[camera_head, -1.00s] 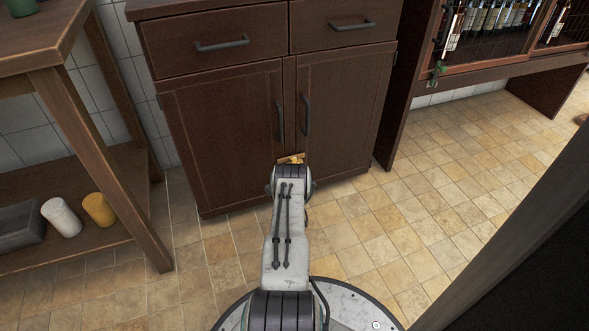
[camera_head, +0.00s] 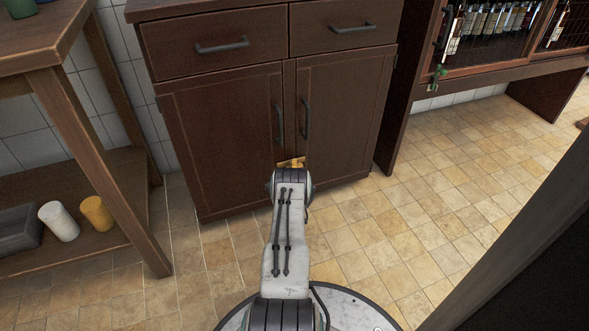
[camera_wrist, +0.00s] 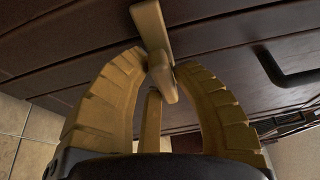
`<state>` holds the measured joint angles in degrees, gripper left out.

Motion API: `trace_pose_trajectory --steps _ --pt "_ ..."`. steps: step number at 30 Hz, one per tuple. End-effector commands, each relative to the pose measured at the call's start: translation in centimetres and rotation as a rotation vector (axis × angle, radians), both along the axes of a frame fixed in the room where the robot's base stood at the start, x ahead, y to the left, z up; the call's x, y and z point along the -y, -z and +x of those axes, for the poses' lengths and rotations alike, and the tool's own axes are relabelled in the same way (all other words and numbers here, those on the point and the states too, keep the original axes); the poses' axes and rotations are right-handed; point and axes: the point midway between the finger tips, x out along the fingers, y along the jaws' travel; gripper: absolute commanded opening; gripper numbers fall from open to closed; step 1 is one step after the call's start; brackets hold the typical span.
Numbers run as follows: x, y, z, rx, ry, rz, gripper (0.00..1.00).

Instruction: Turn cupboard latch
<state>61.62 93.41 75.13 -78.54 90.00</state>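The dark brown cupboard (camera_head: 228,140) stands ahead, with two doors below two drawers. The brass-coloured latch (camera_head: 292,163) shows low at the seam between the doors, mostly hidden behind my arm's end. In the wrist view the latch (camera_wrist: 160,70) has a flat bar against the dark wood and a knob-like part standing out from it. My gripper (camera_wrist: 163,68) has tan ribbed fingers that bow inward, one on each side of the latch. Their tips close in on it and look in contact. My gripper's fingers are hidden in the head view.
Both doors are shut, with dark vertical handles (camera_head: 306,119) above the latch. A wooden table (camera_head: 85,130) with jars on its lower shelf stands at left. A wine rack (camera_head: 500,60) is at right. A dark panel (camera_head: 530,250) fills the lower right. Tiled floor is clear between.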

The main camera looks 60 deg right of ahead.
Motion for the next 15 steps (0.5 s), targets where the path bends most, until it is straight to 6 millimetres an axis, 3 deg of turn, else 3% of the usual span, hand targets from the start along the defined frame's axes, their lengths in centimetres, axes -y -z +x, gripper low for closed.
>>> trace_pose_trajectory --steps 7,15 --pt "0.01 0.0 -0.02 0.0 0.0 0.0 0.01" --pt "0.04 0.03 -0.05 -0.017 0.001 -0.023 0.0"
